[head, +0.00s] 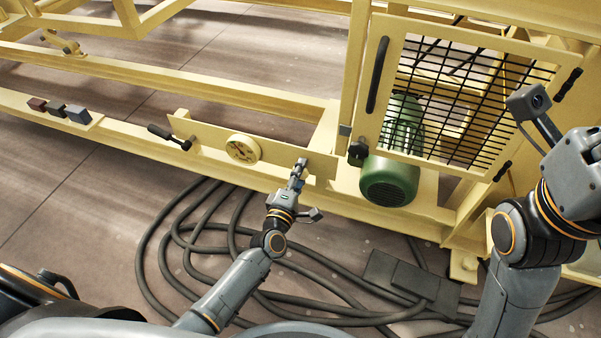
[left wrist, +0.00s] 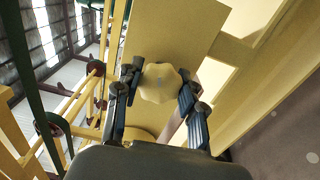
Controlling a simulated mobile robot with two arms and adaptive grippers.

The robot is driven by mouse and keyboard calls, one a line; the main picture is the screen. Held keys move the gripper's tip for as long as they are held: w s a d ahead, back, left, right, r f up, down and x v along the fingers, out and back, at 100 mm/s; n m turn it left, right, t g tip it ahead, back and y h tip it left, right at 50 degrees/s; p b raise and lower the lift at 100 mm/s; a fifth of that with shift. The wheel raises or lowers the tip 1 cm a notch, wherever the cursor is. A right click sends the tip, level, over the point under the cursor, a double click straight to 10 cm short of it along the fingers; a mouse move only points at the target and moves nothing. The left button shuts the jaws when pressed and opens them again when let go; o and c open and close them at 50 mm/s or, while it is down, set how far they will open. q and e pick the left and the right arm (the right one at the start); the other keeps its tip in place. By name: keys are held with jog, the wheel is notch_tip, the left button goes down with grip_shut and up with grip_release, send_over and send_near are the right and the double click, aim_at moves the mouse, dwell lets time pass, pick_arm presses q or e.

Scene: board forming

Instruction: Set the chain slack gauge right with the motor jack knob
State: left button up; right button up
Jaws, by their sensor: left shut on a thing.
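The chain slack gauge (head: 243,149) is a round, pale yellow dial on a yellow plate along the frame's lower beam. Its dark markings are too small to read. My left gripper (head: 300,166) is at the right end of that plate, right of the gauge. In the left wrist view, a cream, lobed knob (left wrist: 160,83) sits between the two dark fingers. The left gripper (left wrist: 158,92) is shut on this knob, which the fingers mostly hide in the head view.
A green motor (head: 390,180) sits behind a yellow mesh guard door (head: 384,135) with a black handle. A black-handled lever (head: 160,132) is left of the gauge. Several small blocks (head: 55,108) lie on the left beam. Dark cables (head: 190,265) coil on the floor.

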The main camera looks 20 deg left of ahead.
pick_arm(q)
jog(key=o, duration=1.2)
jog(key=shift+c, duration=0.2)
jog(key=shift+o, duration=0.2)
jog(key=shift+s, duration=0.1)
jog(key=s, duration=1.1)
jog(key=shift+s+a, duration=0.25)
jog(key=shift+s, duration=0.15)
